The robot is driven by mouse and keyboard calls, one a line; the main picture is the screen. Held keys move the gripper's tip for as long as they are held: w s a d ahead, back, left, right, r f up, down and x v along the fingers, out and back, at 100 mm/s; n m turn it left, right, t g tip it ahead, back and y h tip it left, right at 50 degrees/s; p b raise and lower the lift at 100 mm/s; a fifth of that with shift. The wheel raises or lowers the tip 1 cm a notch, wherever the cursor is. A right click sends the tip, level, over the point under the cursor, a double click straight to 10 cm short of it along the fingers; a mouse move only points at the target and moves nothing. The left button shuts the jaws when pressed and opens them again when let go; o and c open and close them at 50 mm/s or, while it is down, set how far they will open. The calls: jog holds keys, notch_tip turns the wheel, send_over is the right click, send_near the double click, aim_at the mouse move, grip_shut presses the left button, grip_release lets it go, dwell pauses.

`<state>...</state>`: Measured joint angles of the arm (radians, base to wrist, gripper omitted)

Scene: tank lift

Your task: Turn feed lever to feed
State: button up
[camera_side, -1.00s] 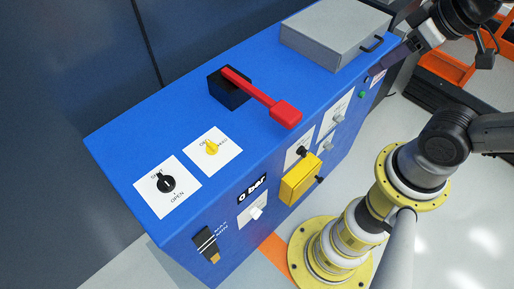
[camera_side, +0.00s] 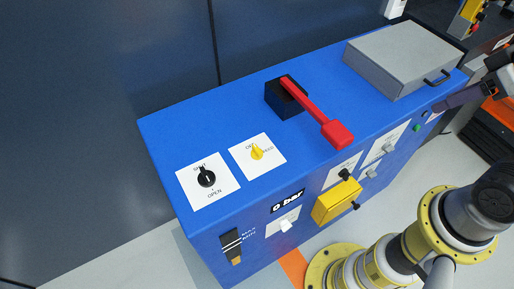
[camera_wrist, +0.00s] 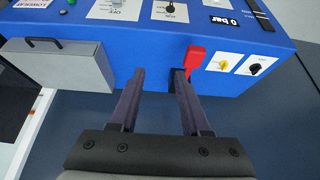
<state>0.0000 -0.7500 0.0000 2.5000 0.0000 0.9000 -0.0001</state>
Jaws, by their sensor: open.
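The feed lever appears to be the small yellow knob (camera_side: 256,152) on a white plate on top of the blue cabinet; its small lettering is hard to read, but the right-hand word looks like "FEED". The yellow pointer stands close to upright in the side view. The knob also shows in the wrist view (camera_wrist: 223,65), right of the red lever. My gripper (camera_wrist: 158,74) is open and empty, its two dark fingers pointing at the cabinet, left of the knob and apart from it. In the side view, part of it shows at the right edge, beyond the grey box.
A long red lever (camera_side: 315,112) rises from a black block beside the yellow knob. A black SHUT/OPEN knob (camera_side: 207,178) sits on the other side. A grey box (camera_side: 400,58) with a handle covers the far end. A yellow block (camera_side: 337,202) juts from the front.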

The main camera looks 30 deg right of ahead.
jog(key=o, duration=0.3)
jog(key=shift+n, duration=0.4)
jog(key=shift+o, duration=0.2)
jog(key=w+a+r+n+g, duration=0.1)
jog(key=w+a+r+n, duration=0.1)
jog(key=w+r+n, duration=0.3)
jog(key=w+a+r+n, duration=0.2)
jog(key=w+n, duration=0.2)
jog(key=w, duration=0.3)
jog(key=n+g, duration=0.5)
jog(key=n, duration=0.3)
send_over(257, 149)
notch_tip(257, 149, down, 16)
notch_tip(257, 149, down, 14)
jog(key=shift+r, duration=0.2)
grip_shut()
